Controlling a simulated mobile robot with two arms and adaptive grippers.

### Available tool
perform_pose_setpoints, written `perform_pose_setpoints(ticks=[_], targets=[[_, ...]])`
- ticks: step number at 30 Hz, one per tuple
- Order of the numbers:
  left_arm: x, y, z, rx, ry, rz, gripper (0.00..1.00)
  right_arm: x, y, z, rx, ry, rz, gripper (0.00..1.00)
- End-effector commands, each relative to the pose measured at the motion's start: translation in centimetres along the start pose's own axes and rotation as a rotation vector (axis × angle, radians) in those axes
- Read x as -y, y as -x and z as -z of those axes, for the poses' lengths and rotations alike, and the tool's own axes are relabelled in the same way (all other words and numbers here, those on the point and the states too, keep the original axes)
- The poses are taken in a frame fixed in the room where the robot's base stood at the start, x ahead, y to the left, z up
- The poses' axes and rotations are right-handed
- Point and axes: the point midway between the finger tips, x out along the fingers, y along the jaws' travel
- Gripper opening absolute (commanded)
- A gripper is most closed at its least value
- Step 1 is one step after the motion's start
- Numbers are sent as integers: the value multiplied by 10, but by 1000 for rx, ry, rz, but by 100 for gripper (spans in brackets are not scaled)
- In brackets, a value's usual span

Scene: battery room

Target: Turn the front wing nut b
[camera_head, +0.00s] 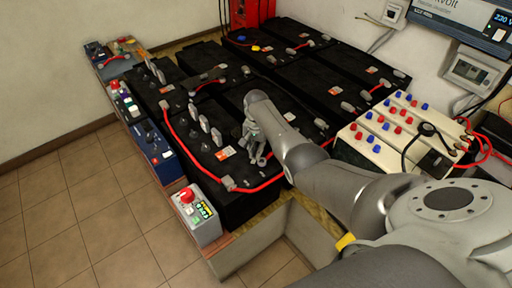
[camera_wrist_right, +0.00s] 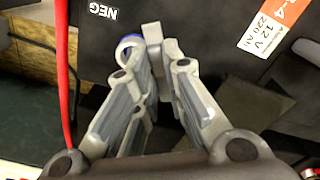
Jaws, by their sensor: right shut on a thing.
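My right gripper (camera_head: 256,150) reaches down over the black battery block in the head view. In the right wrist view its fingers (camera_wrist_right: 163,50) are closed together at the battery's edge, on a small grey part that looks like a wing nut. The fingers hide most of this part, and I cannot tell how far it is turned. Other grey wing-shaped nuts (camera_head: 204,124) stand upright on the battery tops to the left of the gripper. A black battery marked NEG (camera_wrist_right: 110,35) lies under the fingertips. My left gripper is not in view.
Red cables (camera_head: 263,184) run along the batteries, and one passes left of the fingers in the wrist view (camera_wrist_right: 63,80). A grey box with a red knob (camera_head: 200,213) stands at the front corner. A cream terminal block (camera_head: 377,154) is to the right. The tiled floor is clear.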

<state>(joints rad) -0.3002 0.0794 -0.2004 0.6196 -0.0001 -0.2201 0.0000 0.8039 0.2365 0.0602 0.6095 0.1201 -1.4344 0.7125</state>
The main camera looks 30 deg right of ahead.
Motion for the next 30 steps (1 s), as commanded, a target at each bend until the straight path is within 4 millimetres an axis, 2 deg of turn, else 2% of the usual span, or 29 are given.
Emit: perform_pose_setpoints(ticks=[12, 30], targets=[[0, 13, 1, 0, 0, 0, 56, -2, 1, 1, 1, 394, -1, 0], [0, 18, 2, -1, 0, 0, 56, -4, 0, 2, 1, 893, 0, 0]])
